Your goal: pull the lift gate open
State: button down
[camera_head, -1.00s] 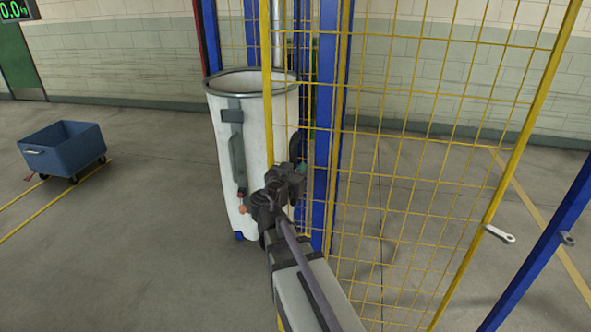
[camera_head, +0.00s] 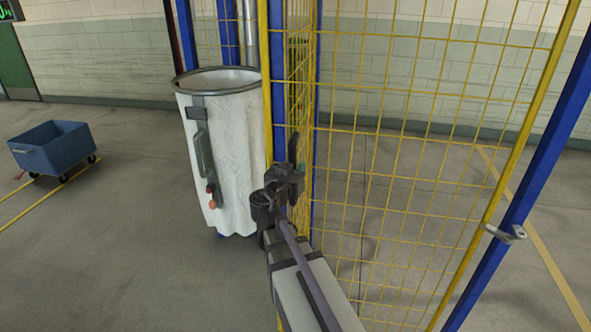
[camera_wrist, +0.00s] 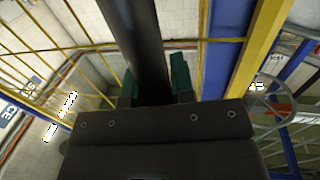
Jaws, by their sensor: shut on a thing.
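The lift gate (camera_head: 400,150) is a yellow wire-mesh panel with a yellow frame, filling the right half of the head view. Its frame also shows in the wrist view (camera_wrist: 258,50). My gripper (camera_head: 287,172) is at the gate's left side. In the wrist view my gripper (camera_wrist: 155,90) has its green-padded fingers on both sides of a dark upright bar, the gate handle (camera_wrist: 143,40), and is shut on it. The wrist hides the handle's lower part.
A white sling bag (camera_head: 225,140) with a grey rim hangs just left of the gate. Blue posts stand behind the gate and at right (camera_head: 530,190), where a metal latch piece (camera_head: 506,234) shows. A blue cart (camera_head: 55,150) stands far left. The floor between is clear.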

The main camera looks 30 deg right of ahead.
jog(key=c, duration=1)
grip_release()
jog(key=shift+o, duration=0.2)
jog(key=v, duration=0.7)
jog(key=shift+a, duration=0.2)
jog(key=shift+s, duration=0.15)
jog(key=s+a+f+n+g+y, duration=0.2)
jog(key=s+f+n+g+y, duration=0.15)
jog(key=f, duration=0.25)
jog(key=s+a+f+n+g+y, duration=0.2)
jog(key=f+n+g+y, duration=0.15)
jog(key=f, duration=0.25)
jog(key=s+a+f+n+g+y, duration=0.1)
jog(key=s+a+f+n+y, duration=0.1)
jog(key=a+y, duration=0.2)
jog(key=s+a+f+n+g+y, duration=0.1)
jog(key=s+a+f+n+y, duration=0.1)
jog(key=a, duration=0.8)
jog(key=shift+f+g+y, duration=0.4)
jog(key=shift+f+y, duration=0.2)
jog(key=shift+y, duration=0.4)
